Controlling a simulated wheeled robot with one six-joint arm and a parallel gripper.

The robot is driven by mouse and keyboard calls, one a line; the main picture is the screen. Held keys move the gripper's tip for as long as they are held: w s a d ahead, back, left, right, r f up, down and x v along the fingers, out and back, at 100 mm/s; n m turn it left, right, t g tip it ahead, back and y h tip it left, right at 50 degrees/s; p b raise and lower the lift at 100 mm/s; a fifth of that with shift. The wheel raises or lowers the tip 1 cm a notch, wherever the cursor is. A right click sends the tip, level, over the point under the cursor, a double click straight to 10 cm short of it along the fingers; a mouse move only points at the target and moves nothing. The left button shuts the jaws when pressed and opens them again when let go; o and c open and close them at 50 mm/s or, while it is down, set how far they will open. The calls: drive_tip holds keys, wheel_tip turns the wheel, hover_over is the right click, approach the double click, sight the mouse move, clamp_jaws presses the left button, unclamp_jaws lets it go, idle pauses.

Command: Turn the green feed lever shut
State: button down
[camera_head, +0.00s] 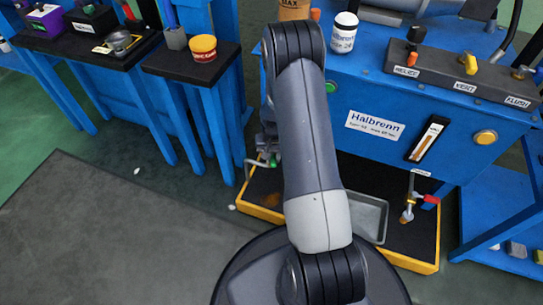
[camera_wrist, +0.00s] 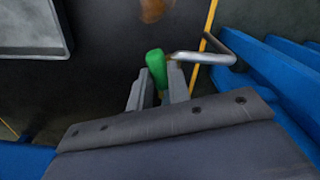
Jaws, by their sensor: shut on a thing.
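The green feed lever (camera_wrist: 155,64) stands out between the two fingers of my gripper (camera_wrist: 160,88) in the wrist view. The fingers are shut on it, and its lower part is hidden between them. A bent grey metal pipe (camera_wrist: 198,57) runs right from beside the lever. In the head view a small green bit of the lever (camera_head: 273,161) shows below my gripper (camera_head: 268,145), left of my arm. The pipe (camera_head: 254,163) shows there too. My arm hides part of this area.
A grey metal tray (camera_head: 369,216) lies on the black, yellow-edged platform (camera_head: 412,238). A second tap with a red handle (camera_head: 431,199) stands at the right. The blue Halbrenn cabinet (camera_head: 375,97) rises behind, and blue-legged stands (camera_head: 205,80) are at left. The front-left floor is mostly clear.

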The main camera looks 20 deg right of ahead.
drive_tip(key=shift+s+d+n+p, duration=0.1)
drive_tip(key=shift+d+n, duration=0.3)
drive_tip(key=shift+n, duration=0.55)
drive_tip(key=shift+s+d+n+p, duration=0.1)
drive_tip(key=shift+d+n, duration=0.3)
drive_tip(key=shift+n, duration=0.6)
drive_tip(key=shift+d+n+p, duration=0.1)
drive_tip(key=shift+d+n, duration=0.3)
drive_tip(key=shift+n, duration=0.55)
drive_tip(key=c, duration=1.3)
unclamp_jaws()
wheel_tip(320, 180, up, 11)
drive_tip(key=p, duration=0.4)
drive_tip(key=shift+f, duration=0.1)
drive_tip(key=shift+c, duration=0.4)
